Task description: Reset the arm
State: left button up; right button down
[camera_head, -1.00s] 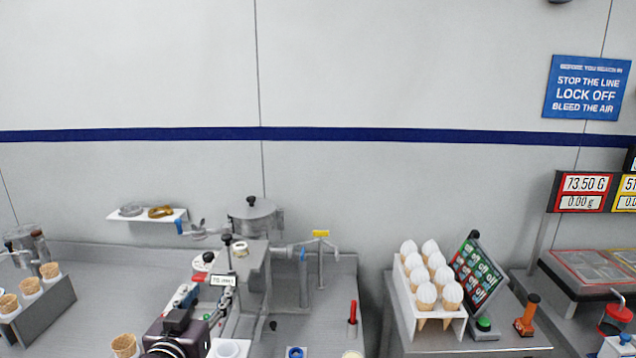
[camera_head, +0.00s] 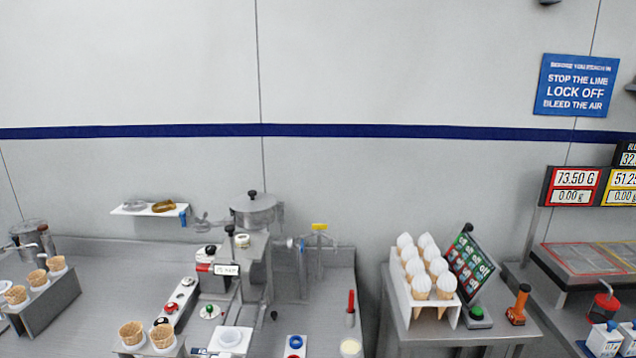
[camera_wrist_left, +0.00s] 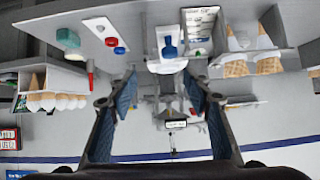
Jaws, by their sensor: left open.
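My left gripper (camera_wrist_left: 162,98) shows in the left wrist view, which is upside down. Its two blue-padded fingers are wide apart with nothing held between them. Beyond the fingers is the grey machine, with its small white label plate (camera_wrist_left: 176,124). In the head view neither gripper shows. The machine (camera_head: 255,262) stands in the middle of the counter with its lidded hopper (camera_head: 253,211). My right gripper is in neither view.
A white rack of topped cones (camera_head: 412,300) stands right of the machine, beside a tilted menu board (camera_head: 470,265). Empty cones sit in a holder (camera_head: 45,300) at left and others (camera_head: 131,335) at the bottom. A red-handled tool (camera_head: 350,305) stands upright on the counter.

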pick_arm(q)
jog(key=s+d+f+m+g, duration=0.1)
jog(key=s+f+g, duration=0.4)
jog(key=s, duration=0.8)
jog(key=s+f+g, duration=0.3)
jog(key=s+f, duration=0.4)
jog(key=s, duration=0.6)
notch_tip(320, 180, down, 32)
jog(key=s+g+b, duration=0.1)
jog(key=s+b, duration=0.1)
jog(key=b, duration=0.3)
jog(key=s+a+f+g+b, duration=0.1)
jog(key=s+a+f+b, duration=0.1)
jog(key=s+f, duration=1.5)
jog(key=shift+a+f+b, duration=0.3)
jog(key=shift+f+b, duration=0.5)
jog(key=shift+f, duration=0.1)
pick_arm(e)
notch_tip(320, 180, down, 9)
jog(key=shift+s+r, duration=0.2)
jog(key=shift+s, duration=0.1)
pick_arm(q)
jog(key=shift+c, duration=0.5)
